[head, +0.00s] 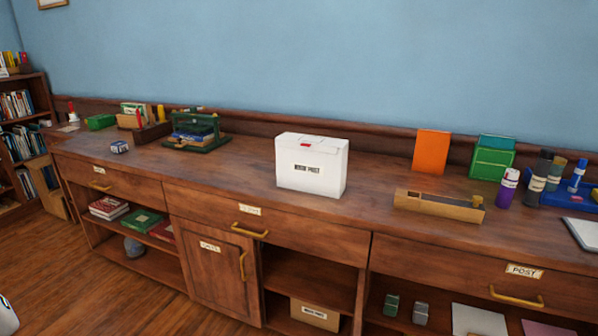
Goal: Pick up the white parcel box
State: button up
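The white parcel box (312,165) stands upright on the long wooden counter (240,185), near the middle of the head view. It has a dark-lettered label on its front and a small red mark on its top. Nothing touches or covers it. My gripper does not show in this view. Only a small pale rounded shape is cut off at the lower left edge, and I cannot tell what it is.
A wooden tray (440,206) and an orange upright item (431,152) stand to the box's right, with bottles and green boxes beyond. A green stand (197,132) is to its left. Counter around the box is clear. A brown box (315,313) sits on a shelf below.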

aim_at(323, 174)
jog(key=i+j+z, duration=0.1)
jog(key=j, duration=0.4)
jog(key=i+j+z, duration=0.1)
jog(key=j, duration=0.4)
jog(key=i+j, duration=0.15)
jog(key=j, duration=0.2)
jog(key=i+j+z, duration=0.1)
jog(key=j, duration=0.2)
jog(key=i+j+z, duration=0.1)
jog(key=j, duration=0.25)
jog(key=i+j, duration=0.2)
jog(key=i+j+z, duration=0.15)
jog(key=j, duration=0.25)
jog(key=i+j, duration=0.2)
jog(key=j, duration=0.15)
jog(key=i+j+z, duration=0.1)
jog(key=j, duration=0.25)
jog(key=i+j, duration=0.25)
jog(key=i+j+z, duration=0.15)
jog(key=j, duration=0.3)
jog(key=i+j, duration=0.2)
jog(key=j, duration=0.15)
jog(key=i+j+z, duration=0.1)
jog(key=j, duration=0.25)
